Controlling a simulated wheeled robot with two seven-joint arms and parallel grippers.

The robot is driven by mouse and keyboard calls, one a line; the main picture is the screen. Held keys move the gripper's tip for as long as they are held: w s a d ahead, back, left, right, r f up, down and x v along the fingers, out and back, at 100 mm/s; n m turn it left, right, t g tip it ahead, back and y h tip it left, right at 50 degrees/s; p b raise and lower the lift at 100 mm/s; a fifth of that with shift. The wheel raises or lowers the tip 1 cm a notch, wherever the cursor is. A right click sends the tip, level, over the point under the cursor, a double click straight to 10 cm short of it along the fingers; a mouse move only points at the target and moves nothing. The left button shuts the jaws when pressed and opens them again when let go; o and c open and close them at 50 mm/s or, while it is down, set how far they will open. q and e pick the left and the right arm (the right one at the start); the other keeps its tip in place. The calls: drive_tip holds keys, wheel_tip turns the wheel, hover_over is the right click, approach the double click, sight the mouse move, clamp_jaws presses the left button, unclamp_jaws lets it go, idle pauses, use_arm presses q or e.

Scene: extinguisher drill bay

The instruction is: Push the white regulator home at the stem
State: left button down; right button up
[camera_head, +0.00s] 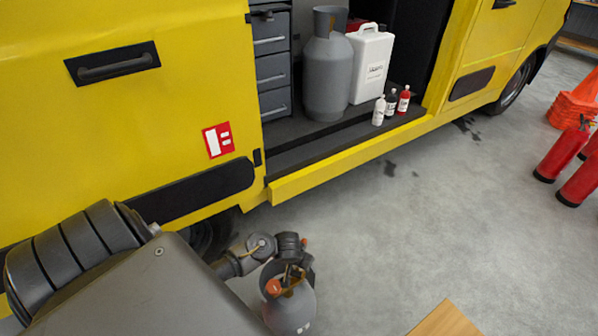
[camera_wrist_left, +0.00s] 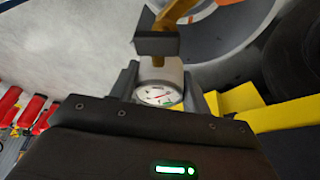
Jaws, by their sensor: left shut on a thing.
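The white regulator (camera_wrist_left: 160,77), with a round gauge facing the camera, sits between the fingers of my left gripper (camera_wrist_left: 162,92), which is shut on it. A brass stem (camera_wrist_left: 178,14) with a dark block (camera_wrist_left: 157,44) is at the regulator's far end; I cannot tell whether they touch or how far the regulator is on. In the head view, my left gripper (camera_head: 289,262) is over the grey cylinder (camera_head: 291,314), which has brass fittings and an orange knob (camera_head: 272,287). The regulator is hidden there behind my wrist. My right gripper is not in view.
The yellow van's sill (camera_head: 350,157) runs behind the cylinder. A large grey cylinder (camera_head: 327,75), white canister (camera_head: 370,68) and small bottles stand inside. Red extinguishers (camera_head: 561,155) stand at the right. A wooden corner (camera_head: 446,320) shows at the bottom. The middle floor is clear.

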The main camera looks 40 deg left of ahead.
use_arm(q)
drive_tip(key=shift+f, duration=0.25)
drive_tip(key=shift+f+b, duration=0.4)
drive_tip(key=shift+b, duration=0.05)
drive_tip(key=shift+f, duration=0.4)
drive_tip(key=shift+b, duration=0.3)
drive_tip(key=shift+p, duration=0.3)
drive_tip(key=shift+f, duration=0.15)
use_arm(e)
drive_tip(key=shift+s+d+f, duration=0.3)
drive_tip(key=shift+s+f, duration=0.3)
